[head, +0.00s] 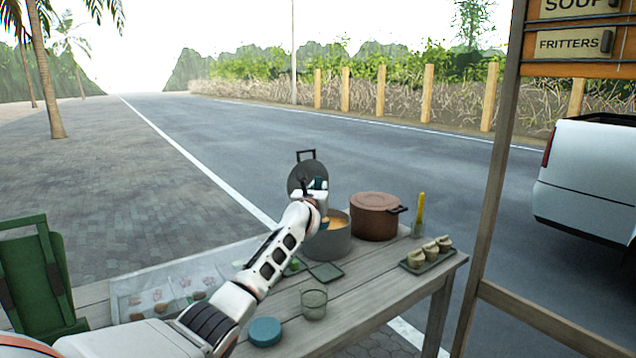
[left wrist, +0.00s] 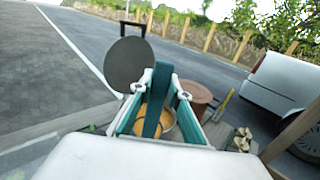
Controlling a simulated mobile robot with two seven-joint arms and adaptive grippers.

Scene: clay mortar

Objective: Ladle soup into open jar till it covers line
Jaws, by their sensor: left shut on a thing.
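The open grey pot (head: 327,246) of orange soup (head: 341,222) stands at the back of the wooden table. My left gripper (head: 319,190) is above the pot, shut on what looks like the ladle's teal handle (left wrist: 154,100), which runs down toward the soup (left wrist: 165,120). The ladle's bowl cannot be made out clearly. The open clear glass jar (head: 314,305) stands upright near the table's front edge, apart from the gripper; its line and contents are too small to tell. A round blue lid (head: 265,331) lies left of the jar. My right gripper is not in view.
A grey pot lid (head: 298,178) stands upright behind the pot. A brown lidded pot (head: 376,218), a yellow-handled utensil (head: 420,214) and a tray (head: 429,262) of small food cups are right. A small dark green tray (head: 326,272) lies between pot and jar. A clear case (head: 128,308) stands left.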

